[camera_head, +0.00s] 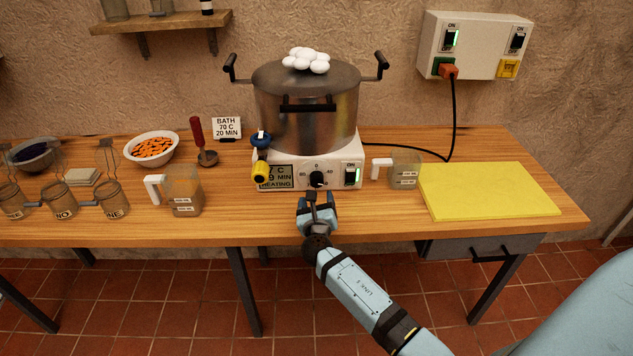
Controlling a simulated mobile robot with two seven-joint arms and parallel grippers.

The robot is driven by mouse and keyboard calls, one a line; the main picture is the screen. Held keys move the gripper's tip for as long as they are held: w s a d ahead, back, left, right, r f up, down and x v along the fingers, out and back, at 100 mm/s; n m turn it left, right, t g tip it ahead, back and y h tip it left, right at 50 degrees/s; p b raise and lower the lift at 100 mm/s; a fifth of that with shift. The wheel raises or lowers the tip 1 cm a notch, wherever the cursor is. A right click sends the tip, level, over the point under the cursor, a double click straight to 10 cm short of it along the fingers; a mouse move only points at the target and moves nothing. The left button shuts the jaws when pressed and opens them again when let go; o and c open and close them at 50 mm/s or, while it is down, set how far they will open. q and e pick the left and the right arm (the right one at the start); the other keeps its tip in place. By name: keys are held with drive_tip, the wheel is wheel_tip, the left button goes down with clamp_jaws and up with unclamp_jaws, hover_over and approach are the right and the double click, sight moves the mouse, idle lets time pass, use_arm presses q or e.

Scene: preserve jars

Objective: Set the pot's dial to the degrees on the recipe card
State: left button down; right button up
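The pot (307,112) is a steel pot with a white base (340,158), standing on the table. Its black dial (317,179) is on the base front, with small marks around it, including 60 and 40; its pointer is too small to read. The display (276,178) shows C, MIN and HEATING, its left digits partly hidden by the yellow tap (259,171). The recipe card (227,128) reads BATH 70 C 20 MIN. My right gripper (319,197) is just in front of and below the dial, apparently not touching it; its finger opening is unclear. My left gripper is out of view.
Measuring jugs (183,192) (404,169) stand either side of the pot. Several jars (62,202), an orange-filled bowl (153,148) and a red-handled ladle (198,135) are left. A yellow mat (488,190) lies right. A cable (453,120) runs to the wall box (474,44).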

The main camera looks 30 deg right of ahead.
sight(317, 183)
drive_tip(key=x, duration=0.8)
drive_tip(key=shift+w+d, duration=0.1)
drive_tip(key=c, duration=0.9)
